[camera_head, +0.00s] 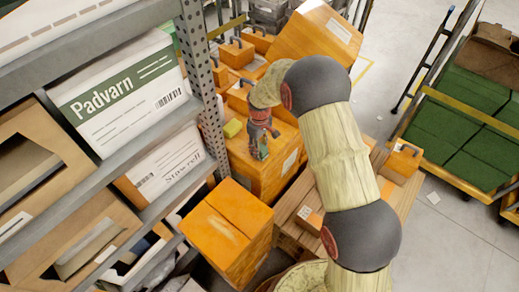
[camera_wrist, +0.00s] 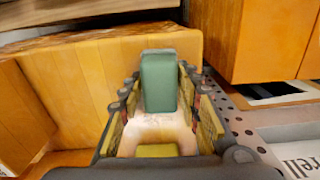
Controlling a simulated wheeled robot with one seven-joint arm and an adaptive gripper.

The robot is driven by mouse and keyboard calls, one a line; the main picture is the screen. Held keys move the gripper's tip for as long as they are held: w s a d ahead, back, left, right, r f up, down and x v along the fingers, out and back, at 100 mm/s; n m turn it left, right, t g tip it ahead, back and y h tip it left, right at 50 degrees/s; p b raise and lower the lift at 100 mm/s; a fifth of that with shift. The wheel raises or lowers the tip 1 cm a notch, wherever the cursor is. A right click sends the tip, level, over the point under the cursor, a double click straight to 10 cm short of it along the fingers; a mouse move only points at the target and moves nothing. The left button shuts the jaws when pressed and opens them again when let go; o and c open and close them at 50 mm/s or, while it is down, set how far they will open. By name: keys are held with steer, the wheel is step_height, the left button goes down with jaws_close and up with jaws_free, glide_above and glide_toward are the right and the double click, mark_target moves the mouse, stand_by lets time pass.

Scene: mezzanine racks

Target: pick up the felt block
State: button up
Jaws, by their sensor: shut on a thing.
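The felt block is a dull green, upright block (camera_wrist: 158,80) between the fingers of my gripper (camera_wrist: 160,100) in the wrist view. My gripper is shut on it, with one finger along each side. In the head view my gripper (camera_head: 259,140) points down over an orange wooden box (camera_head: 255,172), and only a small green bit of the block shows by the fingertips. I cannot tell whether the block touches the box top.
A yellow-green block (camera_head: 232,128) lies just left of my gripper. A grey metal rack (camera_head: 205,80) with cartons stands close on the left. Another orange box (camera_head: 228,228) stands in front. A cart with green blocks (camera_head: 470,120) is at right, beyond open floor.

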steer(key=shift+r, duration=0.45)
step_height(320, 180, up, 2)
steer(key=shift+r+p, duration=0.2)
steer(key=shift+p, duration=0.15)
steer(key=s+r+p, duration=0.1)
steer(key=s+r, duration=0.3)
steer(key=s, duration=0.3)
steer(key=s+d+r+p, duration=0.1)
steer(key=s+r, duration=0.4)
steer(key=s, duration=0.2)
steer(key=shift+r+p, duration=0.2)
steer(key=shift+p, duration=0.15)
steer(key=shift+d, duration=0.1)
steer(key=o, duration=0.6)
steer(key=c, duration=0.4)
